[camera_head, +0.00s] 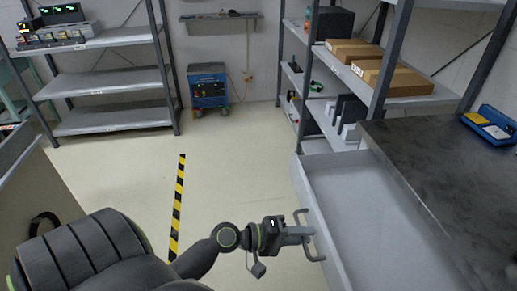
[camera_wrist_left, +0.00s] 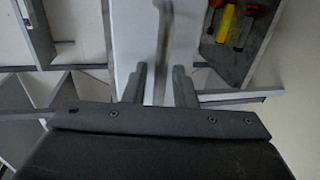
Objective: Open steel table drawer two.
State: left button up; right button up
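The steel table (camera_head: 440,165) stands at the right with a dark top. A pale drawer (camera_head: 375,225) below the top is pulled well out, and its visible inside is empty. I cannot tell its number. Its front carries a bow handle (camera_head: 316,252). My left gripper (camera_head: 302,236) is at this handle. In the left wrist view, the two fingers of the left gripper (camera_wrist_left: 160,88) stand apart, with the blurred handle bar (camera_wrist_left: 162,45) between them and narrow gaps on both sides. My right gripper is not in view.
Shelving with cardboard boxes (camera_head: 400,80) stands behind the table. A grey rack (camera_head: 110,80) and a blue machine (camera_head: 208,86) are at the back. A blue tray (camera_head: 490,124) lies on the tabletop. Floor left of the drawer is clear, with a striped tape line (camera_head: 178,205).

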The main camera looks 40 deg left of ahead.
pick_arm(q)
jog(key=v, duration=1.7)
jog(key=shift+s, duration=0.2)
jog(key=shift+a, duration=0.1)
dwell(0.6)
jog(key=s+a+f+m+g+y+p, duration=0.1)
jog(key=s+a+f+g+y, duration=0.2)
jog(key=f, duration=0.7)
jog(key=s+a+f+m+y+p, duration=0.1)
jog(key=a+f+y, duration=0.3)
jog(key=f, duration=0.6)
jog(key=s+a+f+m+g+y+p, duration=0.1)
jog(key=s+a+f+g+y, duration=0.15)
jog(key=a+f, duration=0.55)
jog(key=s+d+f+m+g+y+p, duration=0.1)
jog(key=s+d+f+m+g, duration=0.4)
jog(key=s+d+f, duration=1)
jog(key=shift+s+d+f+m+g+p, duration=0.25)
jog(key=shift+d+f+m+g+p, duration=0.1)
jog(key=shift+d+f+m+p, duration=0.5)
